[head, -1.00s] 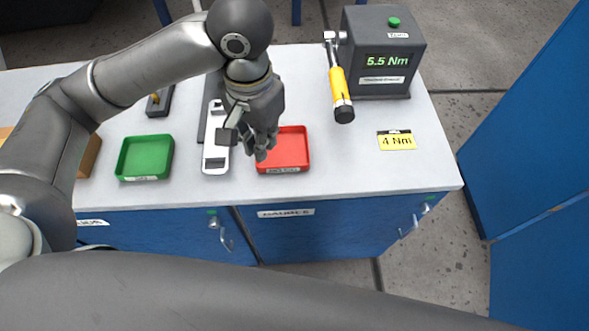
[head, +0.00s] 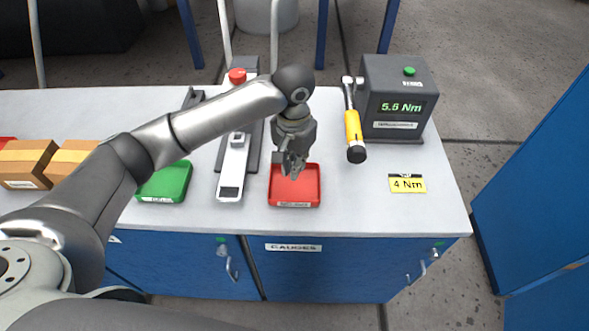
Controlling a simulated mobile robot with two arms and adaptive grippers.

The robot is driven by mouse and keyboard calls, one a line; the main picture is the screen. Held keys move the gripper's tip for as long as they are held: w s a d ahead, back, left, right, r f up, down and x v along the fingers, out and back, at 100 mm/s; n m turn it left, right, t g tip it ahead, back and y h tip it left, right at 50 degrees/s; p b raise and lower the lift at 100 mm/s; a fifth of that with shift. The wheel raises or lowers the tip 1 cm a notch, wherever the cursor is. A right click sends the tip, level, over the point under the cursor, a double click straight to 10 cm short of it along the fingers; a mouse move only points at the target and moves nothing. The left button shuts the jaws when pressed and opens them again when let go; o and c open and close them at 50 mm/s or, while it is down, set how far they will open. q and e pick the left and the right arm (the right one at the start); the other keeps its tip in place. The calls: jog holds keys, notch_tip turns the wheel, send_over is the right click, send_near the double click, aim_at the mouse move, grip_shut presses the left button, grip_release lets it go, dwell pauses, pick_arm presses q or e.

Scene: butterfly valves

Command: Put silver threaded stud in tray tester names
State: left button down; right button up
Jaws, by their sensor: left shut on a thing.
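My left gripper (head: 291,166) points down over the back part of the red tray (head: 312,187). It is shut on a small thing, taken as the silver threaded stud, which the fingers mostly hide. The red tray looks empty where it shows, and its front label is too small to read. A green tray (head: 177,181) stands to the left, partly behind my arm. The dark tester (head: 390,78) at the back right has a green display reading about 5.5 Nm. A yellow card (head: 407,184) reads 4 Nm. My right gripper is not in view.
A white-and-grey tool (head: 233,175) lies between the trays. Brown boxes (head: 28,160) stand at the far left. The bench top (head: 350,205) is clear right of the red tray.

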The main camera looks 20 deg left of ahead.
pick_arm(q)
jog(key=shift+w+f, duration=0.25)
jog(key=shift+f, duration=0.05)
jog(key=shift+w+f, duration=0.15)
jog(key=shift+f, duration=0.05)
notch_tip(320, 180, down, 3)
jog(key=shift+w+a+r+p, duration=0.1)
jog(key=shift+w+p, duration=0.05)
jog(key=shift+p, duration=0.5)
jog(key=shift+f, duration=0.6)
jog(key=c, duration=1.5)
grip_release()
jog(key=shift+c, duration=0.2)
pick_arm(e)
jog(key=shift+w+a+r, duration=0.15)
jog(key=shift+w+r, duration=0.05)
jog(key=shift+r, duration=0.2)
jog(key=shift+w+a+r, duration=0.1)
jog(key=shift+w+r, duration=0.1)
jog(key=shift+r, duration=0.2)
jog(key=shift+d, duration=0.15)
